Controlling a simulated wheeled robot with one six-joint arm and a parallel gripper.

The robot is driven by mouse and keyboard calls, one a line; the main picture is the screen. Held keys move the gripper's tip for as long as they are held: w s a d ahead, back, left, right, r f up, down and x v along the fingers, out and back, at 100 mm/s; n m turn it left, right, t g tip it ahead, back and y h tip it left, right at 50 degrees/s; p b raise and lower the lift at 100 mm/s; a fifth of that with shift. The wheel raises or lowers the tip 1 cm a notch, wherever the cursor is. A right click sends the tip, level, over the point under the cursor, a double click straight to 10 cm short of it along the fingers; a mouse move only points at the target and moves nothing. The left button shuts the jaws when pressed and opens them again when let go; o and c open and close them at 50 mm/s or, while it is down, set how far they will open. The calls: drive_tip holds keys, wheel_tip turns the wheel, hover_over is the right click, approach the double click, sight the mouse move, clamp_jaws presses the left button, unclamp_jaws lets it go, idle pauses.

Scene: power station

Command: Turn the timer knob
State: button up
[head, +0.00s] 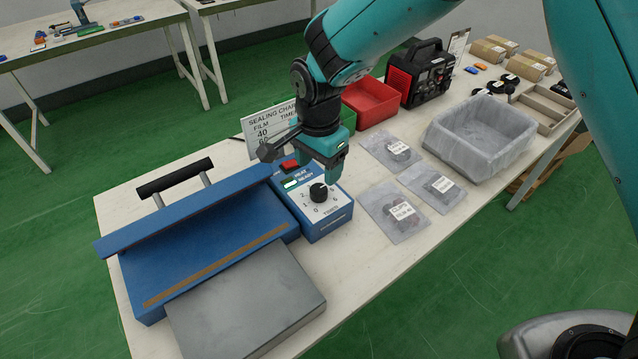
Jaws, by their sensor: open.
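The timer knob (319,192) is a small black round knob on a white dial face marked with numbers and the word TIMER. It sits on the sloped top of a blue control box (328,227) at the right end of the blue sealer (195,245). My gripper (330,170) points down just above and behind the knob, with its fingers close to it. It is open and holds nothing. Whether a finger touches the knob cannot be told from this view. A red switch (289,166) and a green-lit READY lamp (291,183) are beside the dial.
A sealing chart sign (265,125) stands behind the box, close to my gripper. A red bin (370,104) and a black-and-red power unit (421,72) are farther back. Flat labelled bags (394,210) and a lined grey bin (480,135) lie to the right. A grey plate (245,305) is in front.

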sight(318, 188)
wheel_tip(318, 188, down, 7)
drive_tip(key=shift+r+p, duration=0.2)
drive_tip(key=shift+p, duration=0.1)
drive_tip(key=shift+c, duration=0.2)
drive_tip(key=c, duration=0.9)
